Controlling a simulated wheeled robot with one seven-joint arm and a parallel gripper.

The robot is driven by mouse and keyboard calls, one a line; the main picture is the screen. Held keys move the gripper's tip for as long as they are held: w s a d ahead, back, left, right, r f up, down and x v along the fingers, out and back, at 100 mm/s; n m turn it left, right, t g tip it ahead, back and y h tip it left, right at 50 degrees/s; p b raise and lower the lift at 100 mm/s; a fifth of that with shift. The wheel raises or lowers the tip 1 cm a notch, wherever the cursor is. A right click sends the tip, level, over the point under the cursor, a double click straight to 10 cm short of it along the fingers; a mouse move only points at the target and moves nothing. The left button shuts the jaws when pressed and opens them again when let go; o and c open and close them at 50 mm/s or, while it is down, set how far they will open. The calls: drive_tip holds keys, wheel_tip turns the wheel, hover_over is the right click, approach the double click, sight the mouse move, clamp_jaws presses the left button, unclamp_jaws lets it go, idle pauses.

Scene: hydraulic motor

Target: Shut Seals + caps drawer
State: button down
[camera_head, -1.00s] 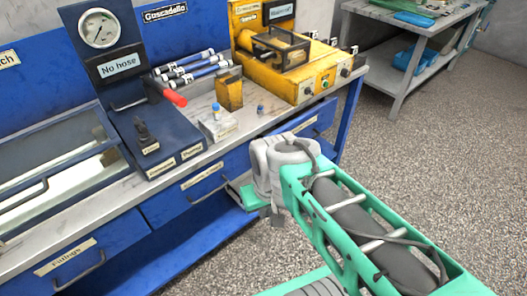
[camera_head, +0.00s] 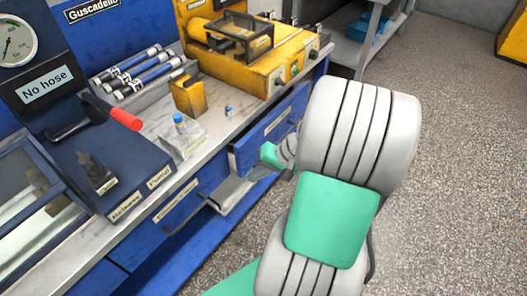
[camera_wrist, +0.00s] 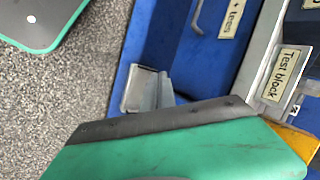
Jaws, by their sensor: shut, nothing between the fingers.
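A blue drawer front with a label (camera_head: 178,201) is under the worktop in the head view; that label is too small to read there. The wrist view shows a blue drawer front (camera_wrist: 185,55) with a handle (camera_wrist: 198,15) and a partly cut-off label with a "+" (camera_wrist: 232,18); I cannot be sure it is the Seals + caps drawer. My gripper's grey fingers (camera_wrist: 148,90) are shut and empty, close to the blue front and apart from the handle. Whether they touch the front is unclear. My gripper also shows in the head view (camera_head: 228,190).
Another labelled blue drawer (camera_head: 272,128) is to the right, partly hidden by my arm. A "Test block" label (camera_wrist: 287,72) shows in the wrist view. Open floor (camera_head: 450,160) lies right.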

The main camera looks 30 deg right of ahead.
drive_tip(key=s+d+m+t, duration=0.2)
drive_tip(key=d+m+t, duration=0.25)
drive_tip(key=d, duration=0.35)
drive_tip(key=m+t+b, duration=0.1)
drive_tip(key=m+t, duration=0.2)
drive_tip(key=t, duration=0.1)
approach(256, 148)
drive_tip(key=shift+t+h, duration=0.25)
drive_tip(key=shift+h, duration=0.05)
drive_tip(key=b+x, duration=0.1)
drive_tip(key=x, duration=0.4)
drive_tip(key=shift+w+a+f+b, duration=0.2)
drive_tip(key=shift+a+b, duration=0.2)
drive_tip(key=shift+a, duration=0.1)
drive_tip(key=shift+w+a, duration=0.1)
drive_tip(key=shift+w, duration=0.25)
